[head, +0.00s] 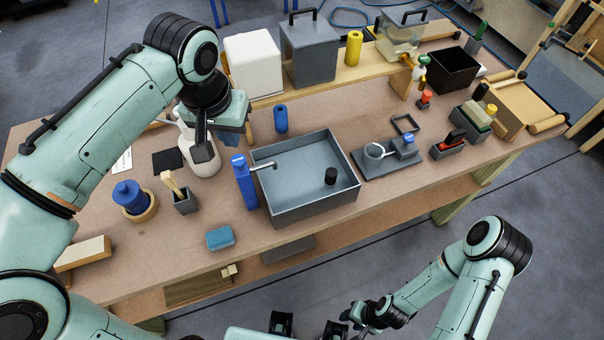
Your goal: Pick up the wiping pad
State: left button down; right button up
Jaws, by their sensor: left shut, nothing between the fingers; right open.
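A small blue pad (220,238), which looks like the wiping pad, lies flat on the workbench (300,240) near its front edge, left of the grey basin. Nothing touches it. My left gripper (204,153) is shut and empty, pointing down over the white jug at the back left, well behind the pad. It hides part of the jug. My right gripper (308,328) is open and empty at the bottom of the head view, in front of the bench and right of the pad; it is partly cut off.
A grey basin (270,205) holds a black cylinder (331,176). A brush holder (185,203), a blue jar (129,195) and the white jug (200,165) stand further left. The bench around the pad is clear.

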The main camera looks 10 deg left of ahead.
aim_at(221, 237)
jog(key=k, duration=1)
